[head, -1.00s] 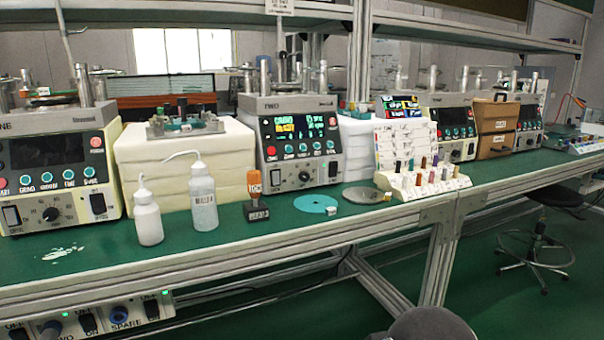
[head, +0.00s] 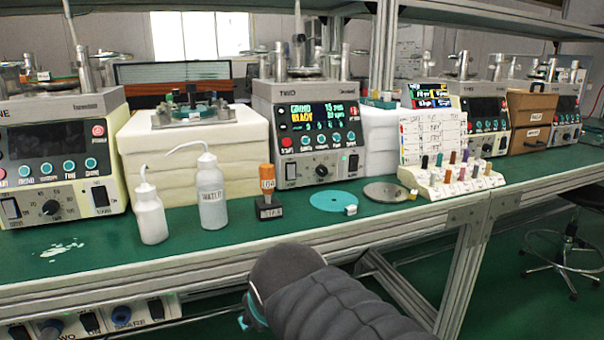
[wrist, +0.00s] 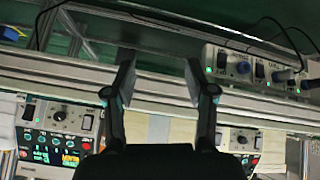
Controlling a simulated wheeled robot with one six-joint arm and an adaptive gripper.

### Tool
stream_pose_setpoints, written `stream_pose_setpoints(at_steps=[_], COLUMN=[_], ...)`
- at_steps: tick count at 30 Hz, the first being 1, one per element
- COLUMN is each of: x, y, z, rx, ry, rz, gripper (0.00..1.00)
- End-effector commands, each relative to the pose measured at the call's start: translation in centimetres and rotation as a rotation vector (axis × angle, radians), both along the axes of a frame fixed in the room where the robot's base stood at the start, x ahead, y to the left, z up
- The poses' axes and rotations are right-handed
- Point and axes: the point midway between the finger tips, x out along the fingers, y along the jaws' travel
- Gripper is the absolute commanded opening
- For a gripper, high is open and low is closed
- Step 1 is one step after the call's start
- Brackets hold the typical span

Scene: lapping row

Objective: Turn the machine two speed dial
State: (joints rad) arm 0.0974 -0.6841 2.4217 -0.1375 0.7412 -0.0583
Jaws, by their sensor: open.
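Machine two (head: 268,98), a grey and cream unit with a lit green and yellow display, stands on the bench in the head view. Its speed dial (head: 322,170) is a dark knob on the lower front panel, between a black rocker switch and another switch. In the wrist view, which is upside down, a lit-display machine with its dial (wrist: 60,115) shows at the lower left. My gripper (wrist: 159,76) is open and empty, in front of the bench edge and apart from the dial. In the head view my arm covers the lower middle and the fingertips are hidden.
White bottles (head: 151,215), an orange-handled stamp (head: 267,180), a teal disc (head: 337,201), a grey plate (head: 385,192) and a rack of coloured pegs (head: 450,182) stand along the bench. A socket panel (wrist: 255,70) hangs under it. Green bench top before machine two is partly clear.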

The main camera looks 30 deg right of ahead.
Motion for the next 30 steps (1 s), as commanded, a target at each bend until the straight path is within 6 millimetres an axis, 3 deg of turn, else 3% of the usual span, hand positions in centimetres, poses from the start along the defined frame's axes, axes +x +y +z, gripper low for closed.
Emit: stream_pose_setpoints(at_steps=[3,6,12,15,20,24,30], x=[5.4,9.5,14.3,15.6,16.5,15.7,12.7], y=[-6.5,-12.1,-21.6,-24.5,-27.6,-29.9,-32.4], z=[4.7,10.0,19.5,22.4,23.0,20.4,15.5], rx=[-0.244,-0.505,-1.04,-1.297,-1.631,-1.809,-1.874], ry=[-0.16,-0.277,-0.394,-0.402,-0.359,-0.296,-0.238], rz=[0.0,0.036,0.178,0.308,0.61,0.919,1.278], gripper=[0.55,0.55,0.55,0.55,0.55,0.55,0.55])
